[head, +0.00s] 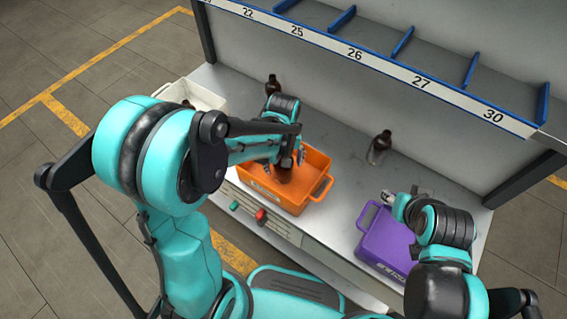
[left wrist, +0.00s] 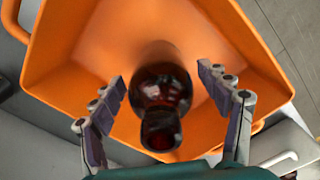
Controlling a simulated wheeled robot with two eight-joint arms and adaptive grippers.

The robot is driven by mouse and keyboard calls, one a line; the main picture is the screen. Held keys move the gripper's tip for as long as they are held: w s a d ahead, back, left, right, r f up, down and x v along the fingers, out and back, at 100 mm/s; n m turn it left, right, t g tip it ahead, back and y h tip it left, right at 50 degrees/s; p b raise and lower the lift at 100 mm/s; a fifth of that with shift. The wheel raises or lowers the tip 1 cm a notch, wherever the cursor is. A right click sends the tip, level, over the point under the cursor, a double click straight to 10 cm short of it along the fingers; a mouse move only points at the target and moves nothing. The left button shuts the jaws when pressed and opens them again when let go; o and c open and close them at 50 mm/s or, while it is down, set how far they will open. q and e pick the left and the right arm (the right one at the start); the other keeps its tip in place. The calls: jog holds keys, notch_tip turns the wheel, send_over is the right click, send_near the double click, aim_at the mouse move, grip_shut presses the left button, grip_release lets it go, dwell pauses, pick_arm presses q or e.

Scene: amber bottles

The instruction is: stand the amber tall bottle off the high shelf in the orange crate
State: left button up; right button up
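The orange crate (head: 262,192) stands on the bench near its front edge, and its inside fills much of the left wrist view (left wrist: 75,40). An amber bottle (left wrist: 160,95) stands in it, seen from above with its neck towards my wrist camera. In the head view the bottle (head: 284,173) is partly hidden by my left gripper (head: 286,157). My left gripper is open, one finger on each side of the bottle with gaps between. My right gripper (head: 392,200) is above the purple crate's back edge; its fingers are too small to judge.
Other dark bottles stand on the bench, one behind the orange crate (head: 273,86) and one further right (head: 380,147). A white crate (head: 208,97) is at the left, a purple crate (head: 383,245) at the right. The numbered shelf (head: 375,62) overhangs the back.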

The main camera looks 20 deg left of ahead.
pick_arm(q)
jog(key=shift+r, duration=0.1)
jog(key=shift+r+p, duration=0.25)
jog(key=shift+p, duration=0.05)
notch_tip(320, 180, up, 12)
jog(key=p, duration=0.4)
jog(key=shift+f, duration=0.25)
jog(key=shift+s+r, duration=0.2)
jog(key=shift+r, duration=0.05)
jog(key=s+a+r+m+t, duration=0.4)
jog(key=s+r+m+t, duration=0.1)
jog(key=s, duration=0.4)
jog(key=shift+s+a+m+t, duration=0.35)
jog(key=shift+m+t, duration=0.45)
jog(key=shift+t, duration=0.3)
jog(key=shift+r, duration=0.1)
